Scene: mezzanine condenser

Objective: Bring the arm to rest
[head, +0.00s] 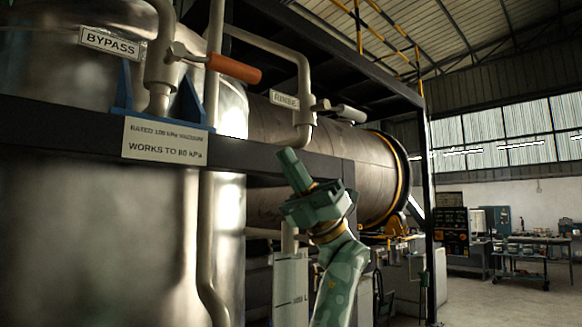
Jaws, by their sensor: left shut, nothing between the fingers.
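My left gripper (289,156) is raised near the middle of the head view, on a green arm that comes up from the bottom. Its fingers are shut, point up and slightly left, and hold nothing. It appears in front of the dark steel beam, below the pipe marked RINSE; I cannot tell the gap in depth. My right gripper is not in view.
A bypass valve with an orange handle (233,69) stands at upper left, by a BYPASS sign (110,41). A RINSE sign (285,100) hangs by a grey-handled valve (340,111). A large shiny tank (90,230) fills the left. Open floor (510,302) lies at right.

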